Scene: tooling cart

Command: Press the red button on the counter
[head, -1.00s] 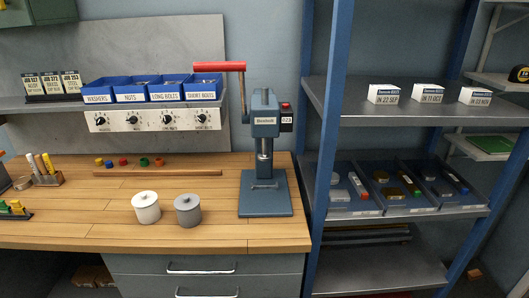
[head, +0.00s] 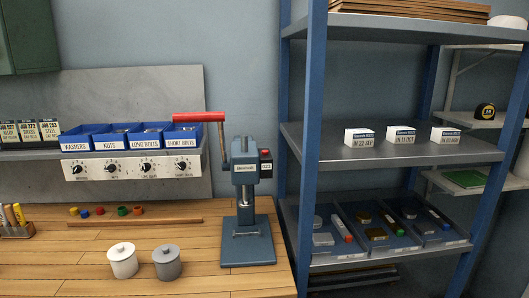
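A small red button (head: 265,153) sits on top of a dark box fixed to the right side of the blue-grey bench press (head: 246,230). The press stands upright on the wooden counter (head: 90,276) near its right end. A long red handle (head: 199,117) reaches out to the left from the top of the press. Neither of my grippers shows in the head view.
A white lidded pot (head: 123,262) and a grey lidded pot (head: 167,264) stand left of the press. Blue bins (head: 133,137) sit on a shelf above a panel of knobs (head: 135,165). A blue-posted shelf unit (head: 312,130) rises right of the counter.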

